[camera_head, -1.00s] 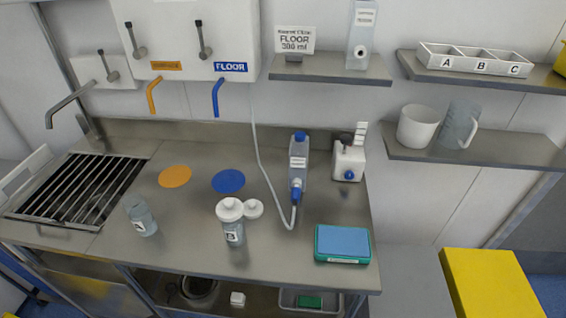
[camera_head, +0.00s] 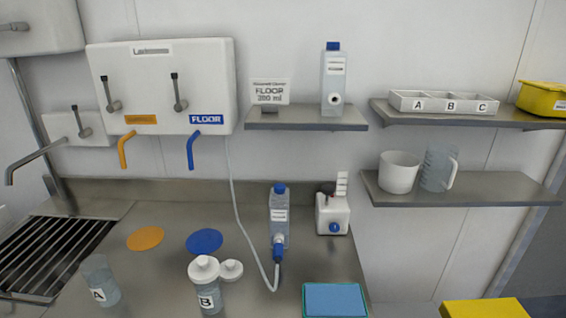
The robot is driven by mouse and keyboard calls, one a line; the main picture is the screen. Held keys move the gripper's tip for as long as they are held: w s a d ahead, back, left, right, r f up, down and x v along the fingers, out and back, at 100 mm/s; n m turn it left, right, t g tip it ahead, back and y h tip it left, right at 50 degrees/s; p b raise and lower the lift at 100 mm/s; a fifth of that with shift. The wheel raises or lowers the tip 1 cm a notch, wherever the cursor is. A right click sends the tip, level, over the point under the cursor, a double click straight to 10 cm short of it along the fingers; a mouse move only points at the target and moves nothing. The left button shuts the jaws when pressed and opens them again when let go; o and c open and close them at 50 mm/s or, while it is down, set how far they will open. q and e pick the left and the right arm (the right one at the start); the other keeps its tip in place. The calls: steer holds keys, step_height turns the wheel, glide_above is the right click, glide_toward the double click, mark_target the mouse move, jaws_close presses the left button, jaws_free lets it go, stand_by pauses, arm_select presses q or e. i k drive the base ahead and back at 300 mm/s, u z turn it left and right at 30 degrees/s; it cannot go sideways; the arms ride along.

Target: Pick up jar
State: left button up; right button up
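A clear jar labelled A (camera_head: 100,282) stands open on the steel counter at the lower left. A second clear jar labelled B (camera_head: 208,290) stands to its right, with a white cap on top. A round white lid (camera_head: 230,270) is right beside that cap. On the lower right shelf are a white cup (camera_head: 399,172) and a clear jug with a handle (camera_head: 437,168). I cannot tell which of these the task calls the jar. Neither of my grippers is in view.
A sink grate (camera_head: 50,250) is at left. A blue-capped bottle with a hose (camera_head: 279,218), a white container (camera_head: 332,212) and a blue-topped teal box (camera_head: 335,300) stand on the counter (camera_head: 170,208). Shelves (camera_head: 465,187) and a dispenser (camera_head: 160,85) are on the wall.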

mark_target(98, 276)
steer(key=u, duration=1.5)
